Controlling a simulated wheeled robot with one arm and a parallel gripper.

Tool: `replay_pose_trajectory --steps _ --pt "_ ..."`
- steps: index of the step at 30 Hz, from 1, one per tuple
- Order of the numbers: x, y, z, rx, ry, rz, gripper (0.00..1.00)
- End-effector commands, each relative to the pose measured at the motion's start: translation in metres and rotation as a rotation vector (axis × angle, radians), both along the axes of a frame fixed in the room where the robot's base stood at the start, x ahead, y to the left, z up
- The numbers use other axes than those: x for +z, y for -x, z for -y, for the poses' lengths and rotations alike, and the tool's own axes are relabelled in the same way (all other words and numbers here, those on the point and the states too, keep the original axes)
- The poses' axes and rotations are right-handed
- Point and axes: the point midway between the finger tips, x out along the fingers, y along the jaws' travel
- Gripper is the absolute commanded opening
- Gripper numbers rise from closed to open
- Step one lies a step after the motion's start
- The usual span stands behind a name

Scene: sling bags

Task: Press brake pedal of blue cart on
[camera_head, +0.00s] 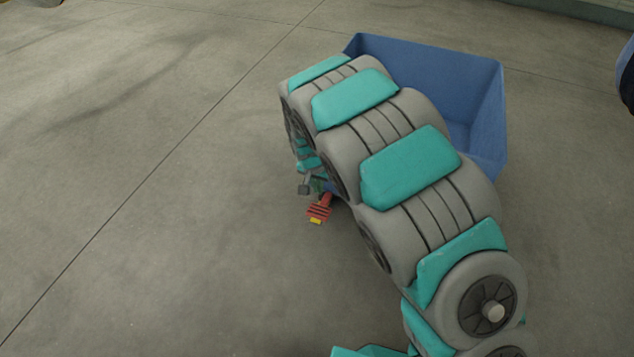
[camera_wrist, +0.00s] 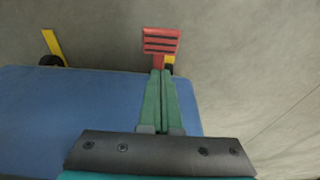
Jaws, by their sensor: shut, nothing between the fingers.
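The blue cart (camera_head: 485,115) stands on the floor, its left and near sides largely hidden behind my arm in the head view. Its red brake pedal with dark stripes (camera_head: 320,210) sticks out low beyond my arm. In the wrist view the pedal (camera_wrist: 160,41) is at the top centre, past the edge of the blue cart body (camera_wrist: 70,110). My gripper (camera_wrist: 161,73) has its two green fingers together, empty, with the tips pointing at the pedal's base. Contact cannot be told. In the head view my gripper (camera_head: 317,186) is small beside the pedal.
A yellow bracket (camera_wrist: 53,44) with a dark wheel shows at the cart's edge in the wrist view. Another yellow piece (camera_wrist: 168,60) sits by the pedal. The grey concrete floor (camera_head: 130,180) is clear to the left. A dark blue object (camera_head: 627,75) is cut off at the right edge.

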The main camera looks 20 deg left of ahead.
Motion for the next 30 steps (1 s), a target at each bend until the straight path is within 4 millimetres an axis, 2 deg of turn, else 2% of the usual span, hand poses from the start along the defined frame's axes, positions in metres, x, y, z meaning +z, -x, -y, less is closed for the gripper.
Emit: replay_pose_trajectory --steps 1,9,15,30 --pt "-0.012 -0.001 0.001 -0.001 0.004 -0.005 0.0" --pt "-0.062 -0.009 0.002 0.0 0.004 -0.006 0.0" --pt "-0.087 -0.003 0.0 0.001 0.0 -0.001 0.0" --pt "-0.095 -0.001 0.0 0.001 0.002 0.009 0.0"
